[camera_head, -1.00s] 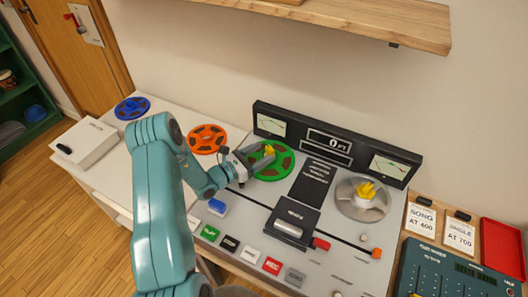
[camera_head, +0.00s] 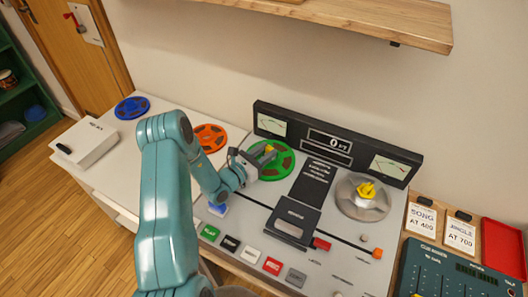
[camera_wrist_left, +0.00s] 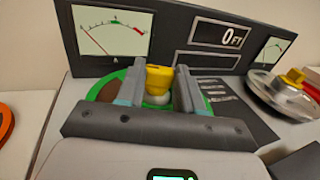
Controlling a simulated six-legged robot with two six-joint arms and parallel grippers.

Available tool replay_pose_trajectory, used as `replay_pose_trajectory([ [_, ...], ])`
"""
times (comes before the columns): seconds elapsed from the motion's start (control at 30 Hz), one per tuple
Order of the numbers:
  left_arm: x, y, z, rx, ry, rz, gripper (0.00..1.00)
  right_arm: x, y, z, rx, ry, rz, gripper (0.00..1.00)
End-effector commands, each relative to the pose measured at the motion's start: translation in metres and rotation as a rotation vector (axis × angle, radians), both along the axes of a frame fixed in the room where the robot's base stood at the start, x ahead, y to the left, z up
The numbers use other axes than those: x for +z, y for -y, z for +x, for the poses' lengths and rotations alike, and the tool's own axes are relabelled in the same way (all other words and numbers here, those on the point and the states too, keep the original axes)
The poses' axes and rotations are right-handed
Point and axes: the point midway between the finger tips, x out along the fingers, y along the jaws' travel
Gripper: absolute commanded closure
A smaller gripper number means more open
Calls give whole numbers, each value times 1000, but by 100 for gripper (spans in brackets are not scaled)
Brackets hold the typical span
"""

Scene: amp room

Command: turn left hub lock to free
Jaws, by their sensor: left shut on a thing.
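The left hub lock is a yellow knob (camera_head: 268,149) at the centre of the green reel (camera_head: 286,162), on the left side of the tape machine. My left gripper (camera_head: 262,156) reaches it from the left and front. In the left wrist view the yellow knob (camera_wrist_left: 159,78) stands between the two grey fingers, and the gripper is shut on it. The fingers and palm hide part of the green reel (camera_wrist_left: 106,92) and the knob's lower part. My right gripper is not in view.
A second yellow knob (camera_head: 367,190) sits on a grey metal reel (camera_head: 350,203) at the right. The meter panel (camera_head: 335,143) rises behind the reels. A black head cover (camera_head: 297,217) and buttons lie in front. An orange reel (camera_head: 208,138) lies left; a wooden shelf (camera_head: 350,20) hangs above.

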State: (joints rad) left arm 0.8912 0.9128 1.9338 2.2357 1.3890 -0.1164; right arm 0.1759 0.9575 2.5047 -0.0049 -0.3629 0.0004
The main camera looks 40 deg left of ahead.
Motion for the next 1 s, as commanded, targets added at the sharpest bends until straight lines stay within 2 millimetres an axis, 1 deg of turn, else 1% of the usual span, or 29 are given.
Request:
replay_pose_trajectory([
  [0.07,1,5,2,66,2,-4,94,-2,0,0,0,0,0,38],
  [0.2,1,7,3,177,2,-1,94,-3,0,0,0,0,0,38],
  [0.3,1,7,2,227,2,0,94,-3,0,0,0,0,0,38],
  [0.67,2,6,2,253,3,4,94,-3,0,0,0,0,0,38],
  [0.7,2,6,2,253,3,4,61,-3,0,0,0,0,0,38],
  [0.77,2,6,2,253,2,4,41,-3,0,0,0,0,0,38],
  [0.8,2,6,2,253,2,4,38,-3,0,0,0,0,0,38],
  [1.0,1,6,1,254,0,3,38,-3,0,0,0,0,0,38],
])
